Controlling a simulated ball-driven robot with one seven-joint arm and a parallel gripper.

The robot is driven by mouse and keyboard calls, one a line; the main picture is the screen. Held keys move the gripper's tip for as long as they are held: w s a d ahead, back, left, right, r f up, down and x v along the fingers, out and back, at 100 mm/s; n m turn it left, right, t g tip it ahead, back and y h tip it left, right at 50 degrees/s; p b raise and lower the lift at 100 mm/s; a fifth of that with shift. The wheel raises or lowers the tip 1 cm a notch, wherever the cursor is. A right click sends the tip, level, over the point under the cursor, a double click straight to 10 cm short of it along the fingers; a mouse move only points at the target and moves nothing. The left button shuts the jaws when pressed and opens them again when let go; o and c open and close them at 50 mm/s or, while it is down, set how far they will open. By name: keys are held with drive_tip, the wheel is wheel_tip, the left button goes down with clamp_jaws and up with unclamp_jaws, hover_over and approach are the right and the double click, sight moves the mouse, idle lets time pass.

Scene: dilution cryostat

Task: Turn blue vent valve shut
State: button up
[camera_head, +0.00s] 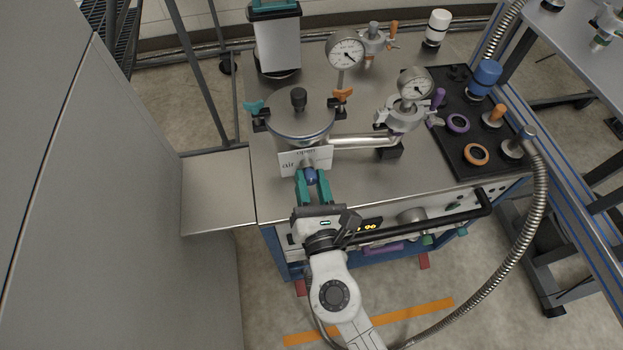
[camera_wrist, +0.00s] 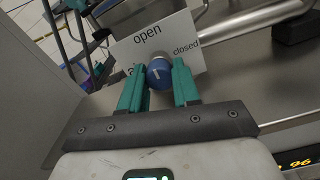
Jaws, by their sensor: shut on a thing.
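The blue vent valve knob (camera_head: 310,176) sits in front of a white label plate (camera_head: 318,156) below the lidded steel vessel (camera_head: 299,122). In the wrist view the knob (camera_wrist: 159,72) has a short white mark pointing roughly up toward the word "open" on the plate (camera_wrist: 172,44). "Closed" is written on the right of the plate; the wording at left is partly hidden. My gripper (camera_head: 311,181) has its teal fingers on either side of the knob and is shut on it. The fingers (camera_wrist: 158,82) hide the knob's sides.
A steel pipe (camera_head: 362,141) runs right from the vessel to a gauge fitting (camera_head: 405,112). A black tray (camera_head: 465,125) with rings and fittings lies at right. A tall grey panel (camera_head: 120,200) stands close on the left. A black handle rail (camera_head: 430,228) runs along the cart's front.

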drive_tip(key=m+b, duration=0.2)
drive_tip(key=m, duration=0.1)
drive_tip(key=shift+d+f+m, duration=0.1)
drive_tip(key=shift+f+m, duration=0.05)
drive_tip(key=shift+m, duration=0.25)
drive_tip(key=m+b, duration=0.3)
drive_tip(key=m, duration=0.2)
drive_tip(key=m+b, duration=0.2)
drive_tip(key=m, duration=0.3)
drive_tip(key=shift+b, duration=0.4)
drive_tip(key=shift+d+m+b, duration=0.1)
drive_tip(key=shift+m+b, duration=0.85)
drive_tip(key=shift+m, duration=0.85)
drive_tip(key=shift+w, duration=0.1)
drive_tip(key=o, duration=0.8)
drive_tip(key=shift+c, duration=0.2)
drive_tip(key=o, duration=0.3)
drive_tip(key=shift+r, duration=0.2)
drive_tip(key=b+v, duration=0.1)
drive_tip(key=v, duration=0.9)
drive_tip(key=shift+s, duration=0.4)
